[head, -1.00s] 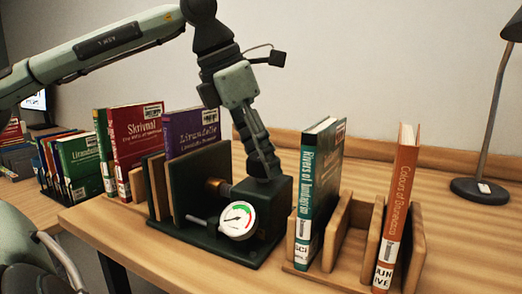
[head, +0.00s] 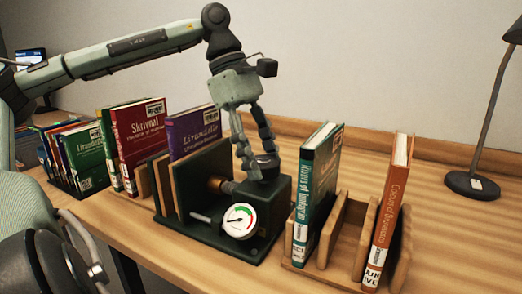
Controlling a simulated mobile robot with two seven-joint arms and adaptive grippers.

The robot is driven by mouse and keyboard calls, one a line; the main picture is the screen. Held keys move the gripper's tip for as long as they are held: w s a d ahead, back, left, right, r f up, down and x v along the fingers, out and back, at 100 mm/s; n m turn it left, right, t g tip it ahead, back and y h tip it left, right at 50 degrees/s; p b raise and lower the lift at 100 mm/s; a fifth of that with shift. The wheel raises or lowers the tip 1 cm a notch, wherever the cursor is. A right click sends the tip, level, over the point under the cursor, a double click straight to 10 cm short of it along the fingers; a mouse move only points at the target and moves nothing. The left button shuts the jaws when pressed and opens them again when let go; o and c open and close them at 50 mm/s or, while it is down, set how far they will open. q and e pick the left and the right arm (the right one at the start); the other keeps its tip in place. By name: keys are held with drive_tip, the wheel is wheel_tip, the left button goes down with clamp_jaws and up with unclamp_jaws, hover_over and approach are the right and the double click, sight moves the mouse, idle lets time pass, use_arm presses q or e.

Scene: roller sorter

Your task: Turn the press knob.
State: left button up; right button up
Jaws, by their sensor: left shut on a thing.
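The press (head: 273,204) is a dark green block with an upright plate, standing on a base on the wooden desk. A round gauge (head: 239,220) with a white face and a green arc is on its front. The dark press knob (head: 265,160) sits on top of the block, partly hidden by my fingers. My left gripper (head: 256,163) reaches down from above with one finger on each side of the knob and is shut on it. A purple book (head: 193,130) stands behind the press's plate. My right gripper is not in view.
A teal book (head: 316,190) and an orange book (head: 388,210) stand in a wooden rack (head: 335,234) right of the press. Red and green books stand to the left. A lamp (head: 471,184) is at the far right. The desk between rack and lamp is clear.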

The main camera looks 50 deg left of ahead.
use_arm(q)
drive_tip(key=m+g, duration=0.1)
drive_tip(key=m, duration=0.2)
drive_tip(key=m+g, duration=0.1)
drive_tip(key=m, duration=0.2)
drive_tip(key=shift+w+m, duration=0.2)
drive_tip(key=shift+m, duration=0.1)
drive_tip(key=m+g, duration=0.1)
drive_tip(key=m, duration=0.2)
drive_tip(key=m+g+y, duration=0.1)
drive_tip(key=m, duration=0.2)
drive_tip(key=shift+w+d+g, duration=0.1)
drive_tip(key=shift+g, duration=0.2)
drive_tip(key=m+y, duration=0.1)
drive_tip(key=m, duration=0.2)
drive_tip(key=m+y, duration=0.1)
drive_tip(key=m, duration=0.1)
drive_tip(key=shift+d+m+g, duration=0.1)
drive_tip(key=shift+m+g, duration=0.3)
drive_tip(key=m+y, duration=0.1)
drive_tip(key=m, duration=0.2)
drive_tip(key=m+y, duration=0.1)
drive_tip(key=m, duration=0.1)
drive_tip(key=shift+d+m+y, duration=0.1)
drive_tip(key=shift+m+y, duration=0.2)
drive_tip(key=shift+m, duration=0.1)
drive_tip(key=o, duration=1.2)
drive_tip(key=shift+c, duration=0.2)
drive_tip(key=v, duration=0.7)
drive_tip(key=shift+r, duration=0.25)
